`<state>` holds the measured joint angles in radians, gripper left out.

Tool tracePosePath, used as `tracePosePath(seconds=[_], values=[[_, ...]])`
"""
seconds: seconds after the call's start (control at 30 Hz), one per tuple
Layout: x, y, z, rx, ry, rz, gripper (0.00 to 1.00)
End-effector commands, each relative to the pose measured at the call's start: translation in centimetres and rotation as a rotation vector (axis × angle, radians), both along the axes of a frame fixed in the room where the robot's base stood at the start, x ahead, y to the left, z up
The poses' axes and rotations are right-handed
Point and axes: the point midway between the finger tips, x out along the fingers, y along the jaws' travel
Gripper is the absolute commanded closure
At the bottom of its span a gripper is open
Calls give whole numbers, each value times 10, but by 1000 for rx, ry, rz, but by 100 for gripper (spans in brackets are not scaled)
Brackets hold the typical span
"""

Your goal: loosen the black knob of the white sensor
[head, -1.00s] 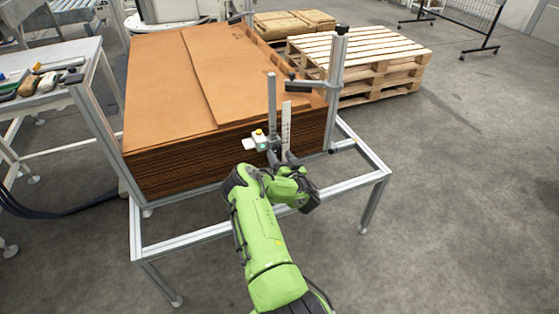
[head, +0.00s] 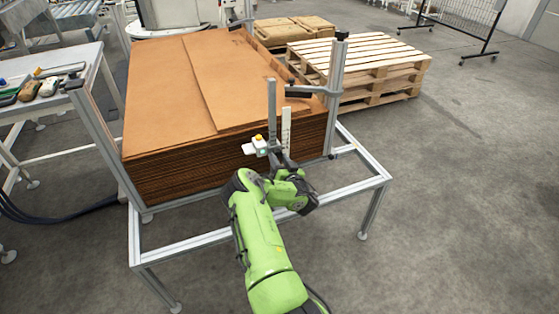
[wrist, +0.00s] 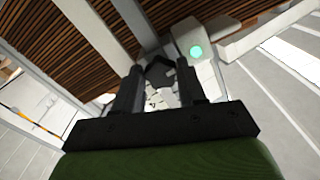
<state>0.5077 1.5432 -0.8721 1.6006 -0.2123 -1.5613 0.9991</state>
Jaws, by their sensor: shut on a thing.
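The white sensor (head: 256,146) has a yellow top and a green light, and sits by an upright metal bar at the front of the cardboard stack. In the wrist view its white body (wrist: 209,75) lies right of my fingers with the green light lit. The black knob (wrist: 159,70) shows between my two fingertips. My gripper (head: 279,161) is at the sensor's right side and is shut on the knob. In the head view the knob is hidden by the fingers.
A tall stack of brown cardboard sheets (head: 170,90) stands behind, in a metal frame (head: 195,237). A post (head: 335,95) with a dark clamp arm stands right of it. A wooden pallet stack (head: 370,60) is behind right. The floor at right is clear.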

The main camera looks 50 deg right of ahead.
Motion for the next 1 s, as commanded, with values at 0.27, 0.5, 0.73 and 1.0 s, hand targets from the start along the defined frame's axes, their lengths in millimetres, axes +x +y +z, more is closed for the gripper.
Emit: tracePosePath(seconds=[0.27, 0.5, 0.73, 1.0], values=[[0, 0, 0, -118, 71, 0, 90], [-1, -1, -1, -301, 181, 0, 90], [-2, -2, -1, -491, 294, 0, 90], [-2, -3, -2, -711, 426, 0, 90]])
